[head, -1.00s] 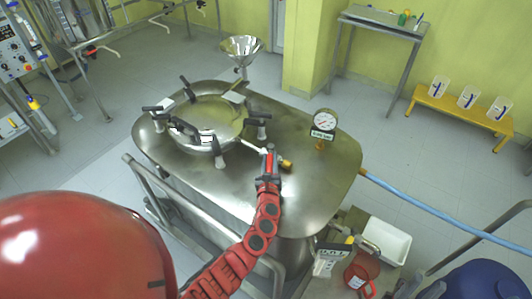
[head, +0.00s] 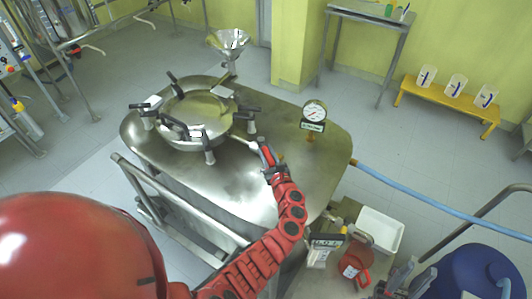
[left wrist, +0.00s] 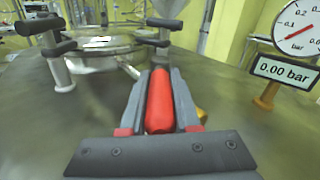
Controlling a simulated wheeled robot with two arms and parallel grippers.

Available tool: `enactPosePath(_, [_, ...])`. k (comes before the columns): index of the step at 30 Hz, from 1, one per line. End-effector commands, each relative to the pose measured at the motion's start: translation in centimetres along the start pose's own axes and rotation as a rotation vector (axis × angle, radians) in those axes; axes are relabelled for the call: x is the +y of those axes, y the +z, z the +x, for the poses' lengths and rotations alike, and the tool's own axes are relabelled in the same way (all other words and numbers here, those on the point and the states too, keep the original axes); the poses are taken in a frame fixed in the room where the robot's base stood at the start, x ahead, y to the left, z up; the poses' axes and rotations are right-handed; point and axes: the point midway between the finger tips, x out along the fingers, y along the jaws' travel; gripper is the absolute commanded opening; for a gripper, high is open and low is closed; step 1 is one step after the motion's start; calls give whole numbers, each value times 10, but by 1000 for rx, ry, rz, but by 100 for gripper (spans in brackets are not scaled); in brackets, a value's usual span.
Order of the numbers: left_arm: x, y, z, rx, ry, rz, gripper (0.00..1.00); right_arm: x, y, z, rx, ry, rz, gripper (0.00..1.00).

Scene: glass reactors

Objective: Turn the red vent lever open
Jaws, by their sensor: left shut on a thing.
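The red vent lever (left wrist: 160,110) lies lengthwise between the two dark fingers of my left gripper (head: 265,152), which is shut on it. A pale pipe (left wrist: 128,68) runs from the hatch side toward the lever. The pressure gauge (head: 313,112) stands to the right; its display reads 0.00 bar in the left wrist view (left wrist: 285,70).
Black clamp handles (head: 245,108) ring the hatch, close left of my left gripper. A funnel (head: 229,42) stands behind. A blue hose (head: 430,205) leaves the vessel's right side. A white tray (head: 380,231), a red jug (head: 355,268) and a blue drum (head: 480,275) are lower right.

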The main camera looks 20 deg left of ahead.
Motion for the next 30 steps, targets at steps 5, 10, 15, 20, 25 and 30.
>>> enactPosePath(5, [0, 0, 0, 0, -1, -1, 34, 0, 0, 0, 0, 0, 0, 33])
enactPosePath(10, [0, 0, 0, 0, -1, 0, 61, 0, 0, 0, 0, 0, 0, 33])
enactPosePath(15, [0, 0, 0, 0, -1, 0, 61, 0, 0, 0, 0, 0, 0, 33])
enactPosePath(20, [0, 3, 0, -1, -1, -1, 61, 0, 0, 0, 0, 0, 0, 33])
enactPosePath(25, [-2, 17, 0, -1, 0, -1, 61, 0, 0, 2, 0, 0, 0, 33])
enactPosePath(30, [-3, 36, -9, -2, -8, -2, 61, 0, 0, 1, 0, 0, 0, 33])
